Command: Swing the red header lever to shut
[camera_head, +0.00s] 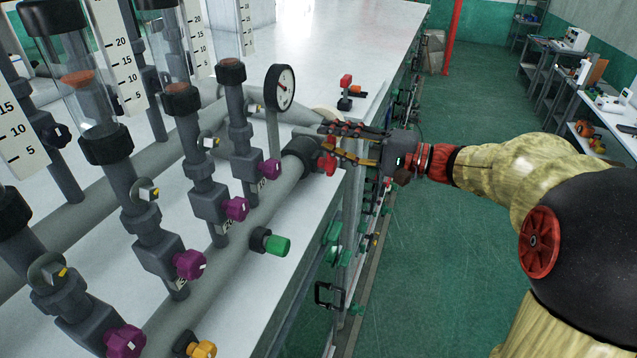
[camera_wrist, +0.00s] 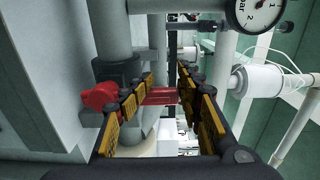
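The red header lever (camera_head: 327,163) is on a dark valve body (camera_head: 300,155) at the far end of the grey header pipe. In the wrist view its red hub (camera_wrist: 100,95) is left of my fingers, and its red handle (camera_wrist: 160,96) runs crosswise in the gap between them. My gripper (camera_head: 327,139) is at the lever, its fingers reaching in from the right. In the wrist view the fingers (camera_wrist: 166,80) stand apart on either side of the handle. The left finger partly hides the lever; firm contact cannot be told.
A pressure gauge (camera_head: 280,88) stands close beside the valve. Purple-knobbed valves (camera_head: 236,208) with upright tubes line the left, and a green knob (camera_head: 277,246) sits on the pipe nearer. A small red-topped fitting (camera_head: 345,92) stands on the bench behind. The green floor at right is open.

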